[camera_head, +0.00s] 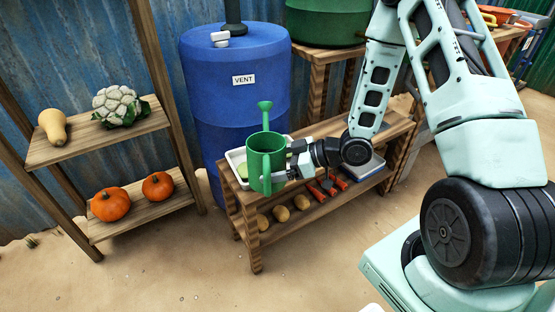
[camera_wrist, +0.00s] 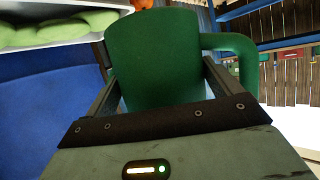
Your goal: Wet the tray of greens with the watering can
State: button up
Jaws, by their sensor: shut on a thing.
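A green watering can (camera_head: 266,165) with a spout rising at the back is upright in front of the bench top in the head view. My gripper (camera_head: 277,176) is shut on the can's body. In the wrist view the can (camera_wrist: 155,60) fills the space between my two fingers (camera_wrist: 160,95), its handle to the right. A white tray (camera_head: 233,157) with green contents stands on the bench, partly hidden behind the can. The tray's edge (camera_wrist: 60,39) and rounded greens (camera_wrist: 50,31) show at the top left of the wrist view. No water is visible.
Potatoes (camera_head: 281,213) and red-handled tools (camera_head: 322,188) lie below. A blue barrel (camera_head: 225,100) stands behind. A shelf (camera_head: 85,150) at left holds squash, cauliflower and pumpkins. Sandy floor in front is clear.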

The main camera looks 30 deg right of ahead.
jog(key=shift+s+a+f+m+g, duration=0.15)
jog(key=shift+s+f+m+g, duration=0.2)
jog(key=shift+f, duration=0.15)
jog(key=shift+s+a+f+m+g, duration=0.15)
jog(key=shift+s+f+m+g, duration=0.1)
jog(key=shift+f+m, duration=0.15)
jog(key=shift+y+p, duration=0.3)
jog(key=shift+p, duration=0.3)
jog(key=shift+s+a+f+m+g+p, duration=0.1)
jog(key=shift+s+m+g+p, duration=0.05)
jog(key=shift+m+g+p, duration=0.3)
jog(key=shift+s+a+f+m+g+p, duration=0.1)
jog(key=shift+m+g+p, duration=0.2)
jog(key=shift+m, duration=0.2)
jog(key=shift+d+r+y+p, duration=0.1)
jog(key=shift+y+p, duration=0.3)
jog(key=shift+p, duration=0.25)
jog(key=shift+w+m+g+p, duration=0.1)
jog(key=shift+m+g+p, duration=0.35)
jog(key=shift+p, duration=0.4)
